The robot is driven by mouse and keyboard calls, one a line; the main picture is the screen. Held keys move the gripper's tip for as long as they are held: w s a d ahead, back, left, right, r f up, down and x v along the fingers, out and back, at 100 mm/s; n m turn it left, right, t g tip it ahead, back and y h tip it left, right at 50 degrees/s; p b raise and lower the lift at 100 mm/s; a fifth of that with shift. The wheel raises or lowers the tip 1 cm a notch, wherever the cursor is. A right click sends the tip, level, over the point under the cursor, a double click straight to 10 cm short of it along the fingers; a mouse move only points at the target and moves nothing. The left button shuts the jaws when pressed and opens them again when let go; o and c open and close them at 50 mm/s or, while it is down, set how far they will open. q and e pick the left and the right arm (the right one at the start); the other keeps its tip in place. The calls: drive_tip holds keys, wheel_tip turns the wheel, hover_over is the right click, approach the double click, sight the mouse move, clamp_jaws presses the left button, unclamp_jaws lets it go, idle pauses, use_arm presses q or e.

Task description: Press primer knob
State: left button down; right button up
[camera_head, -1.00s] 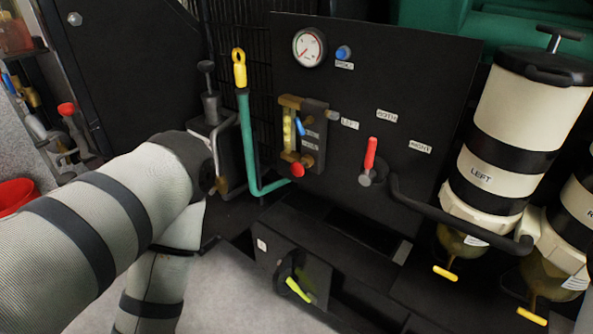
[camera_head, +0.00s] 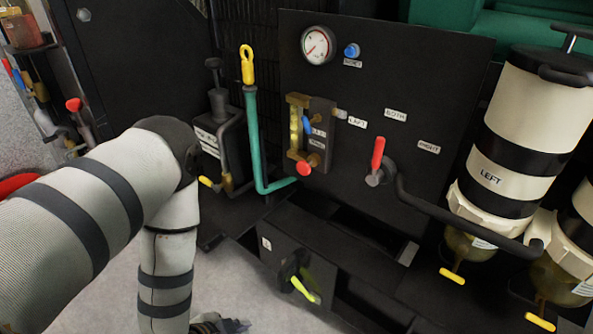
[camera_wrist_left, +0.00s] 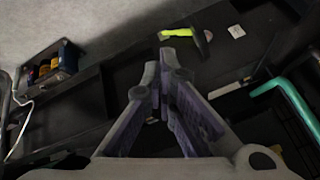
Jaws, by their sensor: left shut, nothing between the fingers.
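A black plunger knob (camera_head: 212,65) stands upright on a small black pump unit (camera_head: 208,140) left of the gauge panel; its label is too small to read. Another black T-shaped knob (camera_head: 570,35) tops the filter marked LEFT (camera_head: 507,150). I cannot tell which of these is the primer knob. My left arm bends down from the left, and its gripper (camera_head: 222,326) shows partly at the bottom edge, well below both knobs. In the left wrist view the gripper (camera_wrist_left: 170,75) is shut and empty, its fingers together. My right gripper is not in view.
The black panel carries a gauge (camera_head: 318,45), a blue button (camera_head: 351,50) and a red lever (camera_head: 378,153). A teal pipe with a yellow ring handle (camera_head: 247,65) stands right of the pump unit. A yellow-green lever (camera_head: 303,289) sits low. Grey floor (camera_head: 245,290) is clear.

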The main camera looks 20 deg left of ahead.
sight(303, 168)
use_arm(q)
drive_tip(key=w+a+r+m+t+h, duration=0.1)
drive_tip(key=w+r+m+t+h, duration=0.1)
drive_tip(key=w+r+m+t, duration=0.9)
drive_tip(key=w+r+m, duration=0.1)
drive_tip(key=w+r, duration=0.4)
drive_tip(key=w, duration=0.2)
drive_tip(key=shift+w+a+r+h, duration=0.3)
drive_tip(key=shift+w+a+r, duration=0.05)
drive_tip(key=shift+a, duration=0.05)
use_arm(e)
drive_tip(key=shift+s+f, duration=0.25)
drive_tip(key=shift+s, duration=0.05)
